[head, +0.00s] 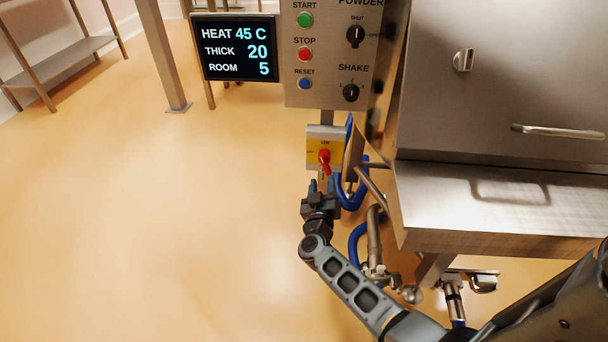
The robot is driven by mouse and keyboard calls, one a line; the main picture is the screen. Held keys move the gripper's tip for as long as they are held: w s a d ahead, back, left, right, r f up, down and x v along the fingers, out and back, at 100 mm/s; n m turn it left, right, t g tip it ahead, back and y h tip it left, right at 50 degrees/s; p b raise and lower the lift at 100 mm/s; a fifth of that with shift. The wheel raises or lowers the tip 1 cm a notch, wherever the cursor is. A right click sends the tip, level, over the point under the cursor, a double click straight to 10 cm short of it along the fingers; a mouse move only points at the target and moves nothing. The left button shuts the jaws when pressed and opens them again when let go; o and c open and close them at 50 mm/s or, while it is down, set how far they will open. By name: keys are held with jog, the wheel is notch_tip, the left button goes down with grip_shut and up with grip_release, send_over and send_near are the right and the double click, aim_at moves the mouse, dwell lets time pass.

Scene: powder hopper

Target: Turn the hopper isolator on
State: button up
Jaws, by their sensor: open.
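The hopper isolator (311,146) is a yellow plate on a grey box below the control panel. Its red handle (324,157) sits at the middle of the plate and points down, tilted slightly to the right. The small lettering on the plate is too small to read with certainty. My gripper (321,186) is open just below the handle, with its fingers pointing up toward it. I cannot tell whether the fingertips touch the handle.
The control panel (329,70) with buttons and black knobs is above, beside a display (238,48) reading HEAT 45 C, THICK 20, ROOM 5. Blue hoses (352,200) and the steel hopper (480,90) are close on the right. Floor on the left is clear.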

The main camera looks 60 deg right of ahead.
aim_at(324, 164)
jog(key=b+x, duration=0.2)
jog(key=x, duration=0.4)
jog(key=shift+w+d+f, duration=0.1)
jog(key=shift+w+d, duration=0.25)
jog(key=shift+d, duration=0.3)
grip_shut()
